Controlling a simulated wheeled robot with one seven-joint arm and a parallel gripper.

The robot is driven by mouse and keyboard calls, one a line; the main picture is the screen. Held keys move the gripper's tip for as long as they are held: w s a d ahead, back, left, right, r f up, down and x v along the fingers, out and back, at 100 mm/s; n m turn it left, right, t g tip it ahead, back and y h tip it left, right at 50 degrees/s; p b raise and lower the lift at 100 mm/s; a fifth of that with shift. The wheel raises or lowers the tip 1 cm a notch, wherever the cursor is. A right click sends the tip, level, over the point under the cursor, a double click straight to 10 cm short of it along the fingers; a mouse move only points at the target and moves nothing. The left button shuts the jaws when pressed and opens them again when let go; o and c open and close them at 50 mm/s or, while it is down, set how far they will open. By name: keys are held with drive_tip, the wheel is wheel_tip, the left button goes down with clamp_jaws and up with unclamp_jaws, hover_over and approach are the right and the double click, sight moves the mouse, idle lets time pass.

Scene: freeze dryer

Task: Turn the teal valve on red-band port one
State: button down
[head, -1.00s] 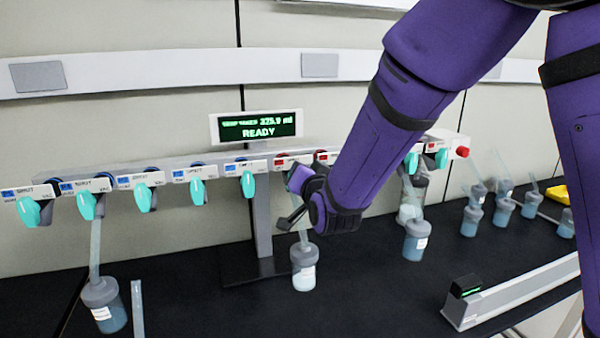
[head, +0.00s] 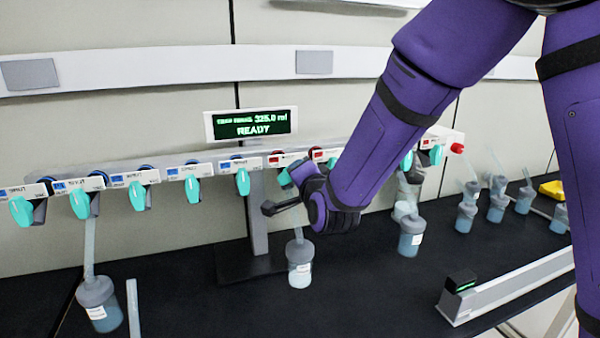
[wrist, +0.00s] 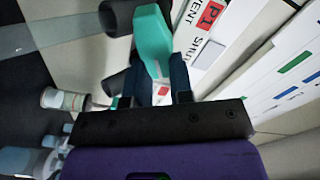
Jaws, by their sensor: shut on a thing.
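The teal valve (wrist: 152,40) on red-band port one sits between my gripper's two dark fingers in the wrist view. A red label reading P1 (wrist: 211,15) is beside it. My gripper (wrist: 160,78) is shut on the valve. In the head view my gripper (head: 292,180) is at the first red-band port, just right of the blue-band ports, and only a small teal piece of the valve (head: 284,178) shows. The red band (head: 275,161) is visible above it. My wrist and forearm hide part of the neighbouring red-band ports.
Blue-band ports with teal valves (head: 243,180) run leftward along the manifold. A display (head: 251,125) reading READY stands above it. A flask (head: 300,262) hangs below my gripper. Another flask (head: 411,238) is to the right. The black bench (head: 360,300) is clear in front.

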drive_tip(key=c, duration=1)
unclamp_jaws()
drive_tip(key=shift+s, duration=0.1)
drive_tip(key=v, duration=1)
drive_tip(key=shift+s, duration=0.35)
drive_tip(key=shift+d, duration=0.15)
